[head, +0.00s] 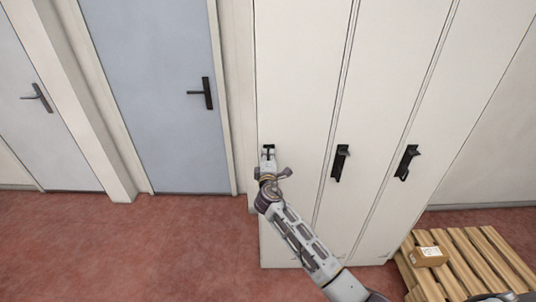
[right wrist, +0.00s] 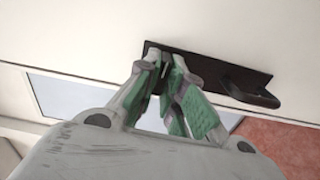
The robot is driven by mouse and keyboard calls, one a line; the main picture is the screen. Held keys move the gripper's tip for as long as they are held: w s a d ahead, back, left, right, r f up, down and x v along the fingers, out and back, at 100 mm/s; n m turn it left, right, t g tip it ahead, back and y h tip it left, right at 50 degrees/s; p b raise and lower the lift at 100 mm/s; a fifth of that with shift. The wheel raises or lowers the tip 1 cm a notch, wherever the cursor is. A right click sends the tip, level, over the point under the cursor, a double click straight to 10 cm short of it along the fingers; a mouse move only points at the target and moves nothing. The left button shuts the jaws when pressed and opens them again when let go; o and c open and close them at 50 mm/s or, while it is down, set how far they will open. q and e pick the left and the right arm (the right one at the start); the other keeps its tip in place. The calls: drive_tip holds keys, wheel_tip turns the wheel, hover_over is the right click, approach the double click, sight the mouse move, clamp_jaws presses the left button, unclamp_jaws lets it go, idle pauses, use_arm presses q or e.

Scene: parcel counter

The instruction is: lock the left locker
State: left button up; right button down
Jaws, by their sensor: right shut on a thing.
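The left locker (head: 295,75) is the leftmost of three tall cream locker doors in the head view, and its door looks closed. Its black handle fitting (head: 268,147) is mostly covered by my right gripper (head: 268,157). In the right wrist view, the fitting is a dark plate with a lever (right wrist: 250,91) sticking out to the right. My right gripper (right wrist: 165,68) has its green-padded fingers at the plate's left part, beside the lever. It is shut on a small part of the fitting, which the fingers hide. My left gripper is not in view.
Two more locker doors with black handles (head: 340,162) (head: 407,162) stand to the right. A pallet (head: 470,262) with a small carton (head: 428,257) is on the floor at lower right. A blue door (head: 155,90) is left of the lockers. The red floor (head: 170,250) at left is clear.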

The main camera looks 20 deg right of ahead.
drive_tip(key=shift+f+n, duration=0.1)
drive_tip(key=shift+n, duration=0.3)
drive_tip(key=c, duration=1.5)
unclamp_jaws()
drive_tip(key=shift+c, duration=0.2)
drive_tip(key=shift+s, duration=0.1)
drive_tip(key=v, duration=1.2)
